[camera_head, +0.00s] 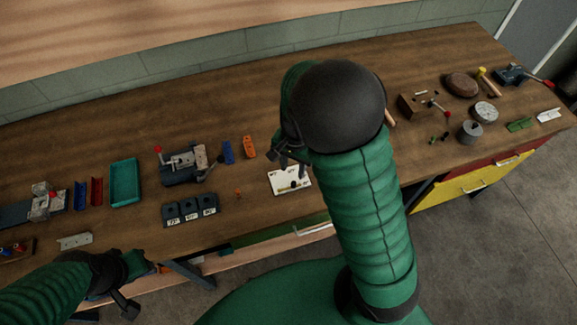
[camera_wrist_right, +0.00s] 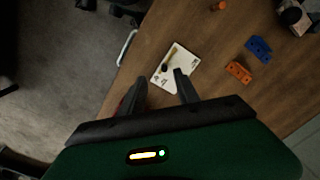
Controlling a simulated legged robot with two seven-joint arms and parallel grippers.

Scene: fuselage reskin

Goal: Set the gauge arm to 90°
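The gauge is a white plate (camera_head: 283,187) lying on the bench near its front edge. It also shows in the wrist view (camera_wrist_right: 186,61), with a short arm (camera_wrist_right: 167,60), dark with a yellowish end, lying across it. Its exact angle is too small to read. My right gripper (camera_head: 284,157) is above and just behind the plate in the head view. In the wrist view its two fingers (camera_wrist_right: 158,88) are apart with nothing between them, and one tip overlaps the plate's edge. My left gripper (camera_head: 135,288) is at the front edge, far left; its opening is unclear.
A blue block (camera_head: 228,152) and an orange block (camera_head: 249,147) lie behind the gauge. A dark labelled three-part block (camera_head: 190,209), a vise (camera_head: 183,164) and a teal tray (camera_head: 125,183) are to the left. Several tools and parts stand at the right. My right arm hides the bench's middle.

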